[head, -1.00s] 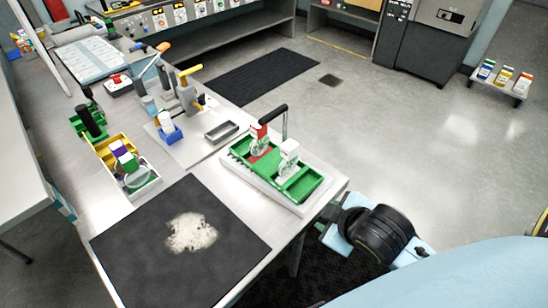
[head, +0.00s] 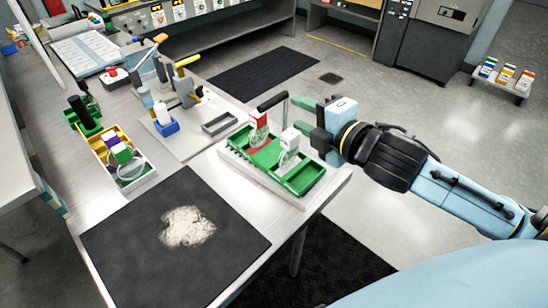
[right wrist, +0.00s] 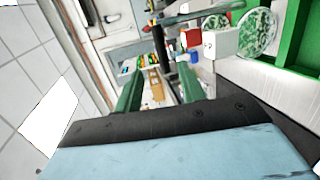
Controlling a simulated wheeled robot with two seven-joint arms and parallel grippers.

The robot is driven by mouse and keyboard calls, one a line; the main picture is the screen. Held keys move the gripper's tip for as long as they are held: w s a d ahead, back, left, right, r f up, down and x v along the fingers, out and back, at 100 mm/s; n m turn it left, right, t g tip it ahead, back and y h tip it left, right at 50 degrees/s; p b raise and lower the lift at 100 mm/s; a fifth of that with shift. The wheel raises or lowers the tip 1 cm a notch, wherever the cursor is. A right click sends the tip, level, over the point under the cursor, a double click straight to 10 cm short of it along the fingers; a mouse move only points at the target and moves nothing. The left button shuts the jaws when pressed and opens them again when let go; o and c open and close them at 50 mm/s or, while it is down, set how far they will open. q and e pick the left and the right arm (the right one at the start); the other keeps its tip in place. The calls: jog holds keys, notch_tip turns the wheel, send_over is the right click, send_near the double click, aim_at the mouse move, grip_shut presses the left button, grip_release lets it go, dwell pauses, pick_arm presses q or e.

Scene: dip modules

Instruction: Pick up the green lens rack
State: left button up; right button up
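The green lens rack (head: 304,179) sits in a white base on the near right corner of the metal bench. It carries a lens with a red-and-white block (head: 258,120) and a lens with a white block (head: 290,139). A dark bent handle (head: 272,103) rises from its far side. My right gripper (head: 306,118) is just right of the rack, level with its upper part, its green fingers apart and empty. In the right wrist view, the rack (right wrist: 296,38) is at the upper right, and the handle (right wrist: 180,19) crosses above the fingers. My left gripper is out of view.
A dark mat (head: 130,255) with a pale patch lies left of the rack. A grey tray (head: 219,124), a clamp stand (head: 185,88), a green bin (head: 84,124) and a yellow bin (head: 105,152) stand farther left. Open floor lies beyond the bench's right edge.

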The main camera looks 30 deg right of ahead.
aim_at(274, 103)
jog(key=shift+b+x, duration=2.3)
jog(key=shift+x, duration=0.05)
jog(key=x, duration=0.5)
jog(key=shift+a+f, duration=0.15)
jog(key=shift+a, duration=0.15)
jog(key=shift+s, duration=0.1)
grip_shut()
